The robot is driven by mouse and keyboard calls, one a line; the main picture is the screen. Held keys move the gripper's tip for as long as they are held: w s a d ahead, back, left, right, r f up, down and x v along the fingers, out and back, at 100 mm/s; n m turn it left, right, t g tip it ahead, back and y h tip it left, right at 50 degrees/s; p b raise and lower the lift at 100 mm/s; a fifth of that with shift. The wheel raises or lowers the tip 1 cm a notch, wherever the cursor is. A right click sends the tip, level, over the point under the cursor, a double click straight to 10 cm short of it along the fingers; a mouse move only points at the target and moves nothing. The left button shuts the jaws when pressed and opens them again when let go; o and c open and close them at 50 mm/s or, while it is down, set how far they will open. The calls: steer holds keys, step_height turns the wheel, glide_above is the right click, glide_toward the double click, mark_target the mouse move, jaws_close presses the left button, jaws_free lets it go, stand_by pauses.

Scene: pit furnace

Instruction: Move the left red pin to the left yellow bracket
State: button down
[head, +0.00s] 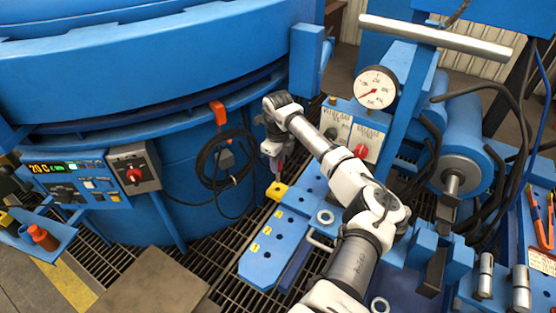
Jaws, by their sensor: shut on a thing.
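My gripper (278,163) is at the far end of my arm, above the left end of the blue bench plate (302,220). It is shut on a thin, dark reddish piece, probably the red pin (281,169), which is small and mostly hidden by the fingers. A yellow bracket (276,191) sits at the plate's far left corner, just below the gripper. The pin hangs over or close to this bracket; whether they touch I cannot tell. A red handle-like piece (218,112) is on the furnace side, to the left of the gripper.
The large blue furnace (150,80) stands close on the left, with a coiled black cable (228,160) hanging on it. A gauge (376,88) and a switch panel (350,131) stand behind my arm. A metal ring (325,217) lies on the plate. Metal cylinders (520,290) stand front right.

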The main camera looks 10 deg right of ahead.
mark_target(278, 181)
steer(key=shift+f+b, duration=2.4)
steer(key=shift+f, duration=1.9)
steer(key=c, duration=1.1)
jaws_free()
step_height(278, 181, up, 14)
steer(key=shift+f+b, duration=0.1)
steer(key=shift+b, duration=0.3)
